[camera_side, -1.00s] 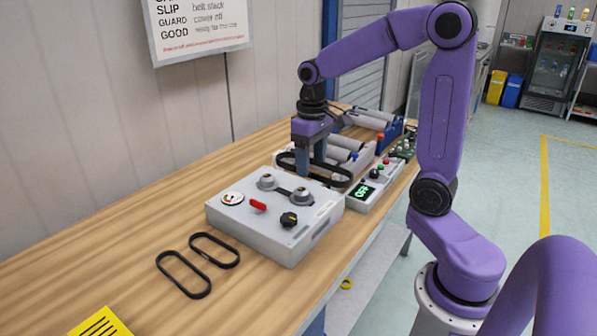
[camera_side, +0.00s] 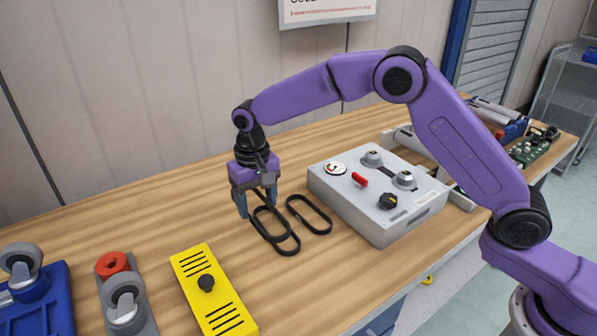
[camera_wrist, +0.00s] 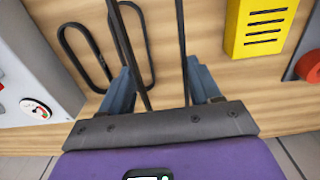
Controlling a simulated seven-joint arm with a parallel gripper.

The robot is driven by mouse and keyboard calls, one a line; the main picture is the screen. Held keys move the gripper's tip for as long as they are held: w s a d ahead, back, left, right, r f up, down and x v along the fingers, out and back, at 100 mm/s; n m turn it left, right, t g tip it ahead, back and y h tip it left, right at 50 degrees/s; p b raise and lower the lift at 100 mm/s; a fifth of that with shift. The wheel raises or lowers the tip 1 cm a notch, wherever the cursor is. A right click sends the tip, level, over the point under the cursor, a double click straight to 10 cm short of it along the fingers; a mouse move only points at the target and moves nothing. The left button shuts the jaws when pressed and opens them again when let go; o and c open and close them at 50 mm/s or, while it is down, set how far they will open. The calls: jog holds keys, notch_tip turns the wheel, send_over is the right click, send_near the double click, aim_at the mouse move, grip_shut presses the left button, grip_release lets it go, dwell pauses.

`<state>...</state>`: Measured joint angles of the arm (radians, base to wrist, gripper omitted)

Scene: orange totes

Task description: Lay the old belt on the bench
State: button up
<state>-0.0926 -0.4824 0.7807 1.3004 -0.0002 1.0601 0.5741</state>
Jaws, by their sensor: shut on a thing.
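My gripper (camera_side: 257,208) is over the wooden bench, left of the grey control box, and is shut on a black belt (camera_wrist: 182,45). The held belt's two dark strands run out between the fingers in the wrist view. Below and beside the gripper in the side view, one black belt loop (camera_side: 287,246) shows at the fingers, overlapping the held belt so I cannot fully separate them. Another black belt loop (camera_side: 328,222) lies flat on the bench to its right. It also shows in the wrist view (camera_wrist: 67,40). Whether the held belt touches the bench is unclear.
The control box (camera_side: 350,205) with knobs and a red lever stands right of the belts. A yellow slotted cover (camera_side: 205,270) lies at front left, beside a grey caster with a red part (camera_side: 113,264) and a blue caster plate (camera_side: 45,305). Bare bench (camera_side: 130,225) lies behind them.

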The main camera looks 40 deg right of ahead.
jog(key=a+f, duration=0.2)
jog(key=a, duration=0.2)
send_over(247, 254)
jog(key=shift+f, duration=2.45)
jog(key=shift+f, duration=1.95)
jog(key=o, duration=1.1)
jog(key=shift+r, duration=0.1)
jog(key=shift+r, duration=3.4)
